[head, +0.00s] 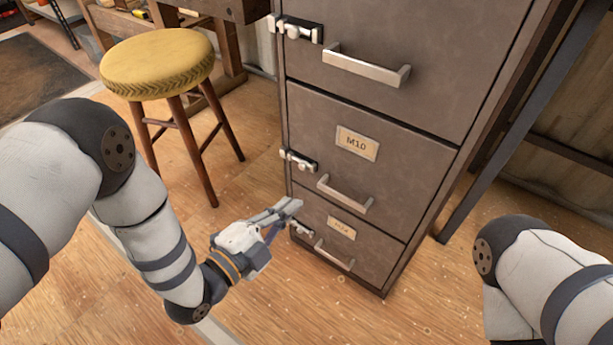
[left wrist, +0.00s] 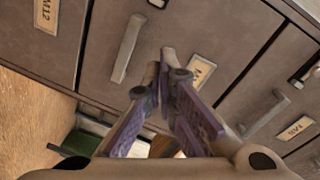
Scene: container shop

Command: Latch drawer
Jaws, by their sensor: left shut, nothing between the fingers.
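A grey metal cabinet (head: 300,110) has several drawers with bar handles. Small metal latches sit at the left edge: an upper latch (head: 296,28), a middle latch (head: 298,160) and a lower latch (head: 301,229). The middle drawer (head: 400,150) is labelled M10. The lower drawer (head: 375,250) has a label too small to read. All drawers look pushed in. My left gripper (head: 296,205) is shut and empty, its tips between the middle and lower latches in the picture. In the left wrist view its fingers (left wrist: 166,58) overlap a drawer front; I cannot tell whether they touch.
A wooden stool with a yellow seat (head: 158,60) stands left of the cabinet. A workbench (head: 215,8) is behind it. A dark metal post (head: 505,125) leans right of the cabinet. The wooden floor (head: 330,315) in front is clear. My right arm shows at lower right.

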